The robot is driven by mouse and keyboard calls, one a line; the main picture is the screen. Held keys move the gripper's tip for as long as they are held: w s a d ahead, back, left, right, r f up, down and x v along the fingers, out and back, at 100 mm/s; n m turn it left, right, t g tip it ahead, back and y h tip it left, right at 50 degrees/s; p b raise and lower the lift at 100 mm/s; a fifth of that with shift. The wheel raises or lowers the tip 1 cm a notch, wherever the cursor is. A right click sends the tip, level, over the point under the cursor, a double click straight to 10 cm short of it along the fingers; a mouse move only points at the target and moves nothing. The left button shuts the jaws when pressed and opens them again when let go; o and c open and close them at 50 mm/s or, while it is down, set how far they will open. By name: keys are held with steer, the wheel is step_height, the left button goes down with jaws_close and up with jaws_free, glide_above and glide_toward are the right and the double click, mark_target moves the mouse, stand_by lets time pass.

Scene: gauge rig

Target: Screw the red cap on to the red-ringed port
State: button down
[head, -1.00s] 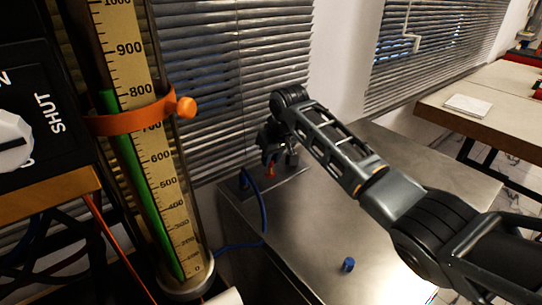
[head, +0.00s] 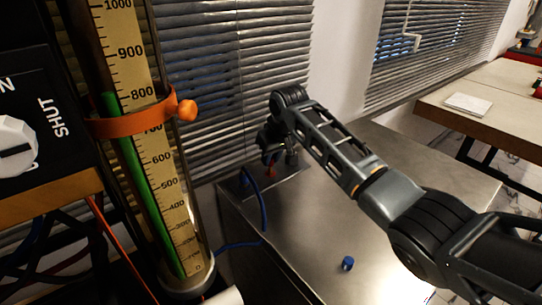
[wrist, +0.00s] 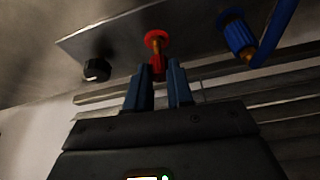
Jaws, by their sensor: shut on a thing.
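In the wrist view my gripper (wrist: 158,78) is shut on the red cap (wrist: 158,73), which shows between the two fingertips. The red-ringed port (wrist: 156,38) is just beyond the cap, with its brass stem in line with it. I cannot tell whether cap and stem touch. In the head view my gripper (head: 271,152) is at the far end of the metal bench, close to the plate with the ports. A little red shows there, but the arm and fingers hide most of the port.
A blue-collared port (wrist: 238,35) with a blue hose (head: 263,205) is beside the red one. A black knob (wrist: 96,69) is on its other side. A blue cap (head: 347,263) lies on the bench (head: 310,225). A gauge tube (head: 165,170) stands at left.

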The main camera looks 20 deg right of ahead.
steer(key=shift+f+b, duration=0.35)
steer(key=shift+f, duration=0.45)
steer(key=shift+f, duration=0.35)
steer(key=shift+f, duration=0.2)
stand_by(0.9)
steer(key=shift+a+r+m+p, duration=0.15)
steer(key=shift+m+p, duration=0.25)
steer(key=shift+m, duration=0.2)
steer(key=m+h+p, duration=0.1)
steer(key=m, duration=0.1)
steer(key=shift+m, duration=0.3)
steer(key=shift+d+m+h, duration=0.25)
steer(key=shift+m+h, duration=0.25)
steer(key=shift+m, duration=0.3)
steer(key=shift+p, duration=0.3)
